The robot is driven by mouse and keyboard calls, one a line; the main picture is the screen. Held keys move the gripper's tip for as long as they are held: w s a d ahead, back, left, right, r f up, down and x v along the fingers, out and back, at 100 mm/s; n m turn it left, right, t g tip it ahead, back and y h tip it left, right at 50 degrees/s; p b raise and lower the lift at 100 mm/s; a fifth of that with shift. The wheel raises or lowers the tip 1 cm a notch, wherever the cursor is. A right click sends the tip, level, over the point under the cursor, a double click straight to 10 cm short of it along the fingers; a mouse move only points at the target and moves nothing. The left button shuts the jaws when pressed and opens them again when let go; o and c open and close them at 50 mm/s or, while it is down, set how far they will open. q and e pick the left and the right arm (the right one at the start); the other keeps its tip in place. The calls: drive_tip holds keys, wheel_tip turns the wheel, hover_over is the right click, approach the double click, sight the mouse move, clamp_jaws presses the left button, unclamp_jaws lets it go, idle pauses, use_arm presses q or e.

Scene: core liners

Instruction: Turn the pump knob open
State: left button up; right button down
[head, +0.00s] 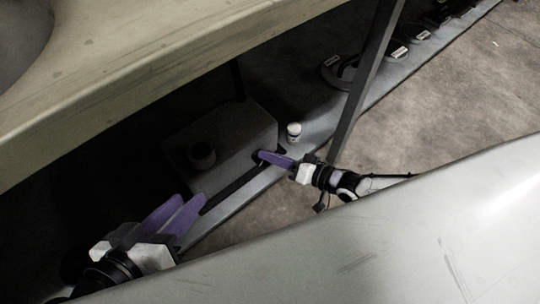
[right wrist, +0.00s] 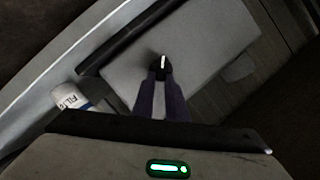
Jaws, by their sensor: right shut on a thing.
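The pump is a grey box (head: 235,135) on a low shelf under the bench, also seen in the right wrist view (right wrist: 205,45). Its small black knob (right wrist: 162,63) has a white pointer line, which stands nearly upright in the right wrist view. My right gripper (head: 263,156) reaches the front side of the box. Its purple fingers (right wrist: 162,80) are shut on the knob and hide part of it.
A small white container (head: 293,131) stands on the shelf close to my right gripper; its label (right wrist: 70,95) shows in the right wrist view. A grey bench leg (head: 362,85) rises to the right. The bench top (head: 150,65) overhangs the box.

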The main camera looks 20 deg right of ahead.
drive_tip(key=m, duration=0.1)
drive_tip(key=m+y, duration=0.1)
drive_tip(key=w+f+m, duration=0.1)
drive_tip(key=shift+d+m+t+y, duration=0.1)
drive_tip(key=shift+m+t+y, duration=0.2)
drive_tip(key=shift+m+y, duration=0.1)
drive_tip(key=shift+d+f+m+y, duration=0.15)
drive_tip(key=shift+m+y, duration=0.35)
drive_tip(key=shift+m, duration=0.8)
drive_tip(key=shift+f+m+t, duration=0.15)
drive_tip(key=shift+m+t, duration=0.35)
drive_tip(key=c, duration=1.8)
unclamp_jaws()
drive_tip(key=shift+a, duration=0.2)
drive_tip(key=shift+o, duration=0.2)
drive_tip(key=shift+s+d, duration=0.15)
drive_tip(key=shift+s, duration=0.1)
